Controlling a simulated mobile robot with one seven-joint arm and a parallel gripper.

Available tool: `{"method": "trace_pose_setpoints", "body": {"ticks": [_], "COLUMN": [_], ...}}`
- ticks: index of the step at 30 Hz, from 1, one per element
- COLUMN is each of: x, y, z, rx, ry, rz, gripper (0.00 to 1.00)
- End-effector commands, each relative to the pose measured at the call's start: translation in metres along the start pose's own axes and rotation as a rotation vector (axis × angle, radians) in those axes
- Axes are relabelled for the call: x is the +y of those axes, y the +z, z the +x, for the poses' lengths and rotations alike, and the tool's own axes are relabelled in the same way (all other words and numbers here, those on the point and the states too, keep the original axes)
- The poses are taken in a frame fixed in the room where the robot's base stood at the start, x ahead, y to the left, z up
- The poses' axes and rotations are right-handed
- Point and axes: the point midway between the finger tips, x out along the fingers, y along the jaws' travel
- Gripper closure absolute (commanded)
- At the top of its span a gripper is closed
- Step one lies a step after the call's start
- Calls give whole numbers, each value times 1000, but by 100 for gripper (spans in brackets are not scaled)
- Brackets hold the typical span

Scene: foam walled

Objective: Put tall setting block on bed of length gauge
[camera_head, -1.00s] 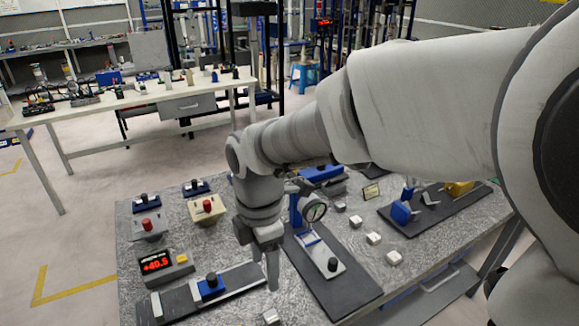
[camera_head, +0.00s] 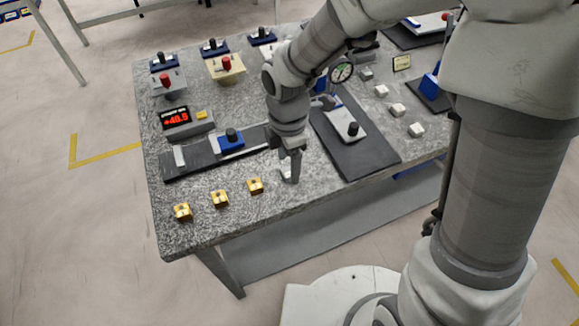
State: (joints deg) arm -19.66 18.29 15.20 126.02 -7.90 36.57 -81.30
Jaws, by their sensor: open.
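The length gauge has a dark flat bed (camera_head: 205,159) at the left of the grey stone table, with a pale upright stop and a blue slide with a black knob (camera_head: 231,138). Its red display (camera_head: 176,117) stands behind it. My gripper (camera_head: 289,177) is open and points down at the table's front, right of the bed. A small light-grey block (camera_head: 291,179) shows at its fingertips, partly hidden; I cannot tell whether the fingers touch it. Three brass blocks (camera_head: 219,198) stand in a row left of my gripper. I cannot tell which block is the tall setting block.
A dial gauge (camera_head: 341,72) stands over a dark base plate (camera_head: 378,158) right of my gripper. Several pale blocks (camera_head: 397,109) line up beyond it. Fixtures with red knobs (camera_head: 226,64) stand behind the display. The table's front edge is close to my gripper.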

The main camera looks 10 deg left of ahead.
Motion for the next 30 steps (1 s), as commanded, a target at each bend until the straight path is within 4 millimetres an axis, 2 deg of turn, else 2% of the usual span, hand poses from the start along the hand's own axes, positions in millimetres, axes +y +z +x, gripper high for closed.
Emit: {"method": "trace_pose_setpoints", "body": {"ticks": [1, 4, 13, 14, 25, 30], "x": [0, 0, 0, 0, 0, 0], "y": [1, 0, 1, 1, 1, 1], "z": [11, 22, 25, 25, 25, 25], "rx": [0, 0, -1, -1, 0, -1], "ry": [-3, -2, 0, 0, 1, 1], "rz": [-1, -2, 0, 0, -1, -1], "gripper": [28, 28, 28, 31, 98, 100]}}
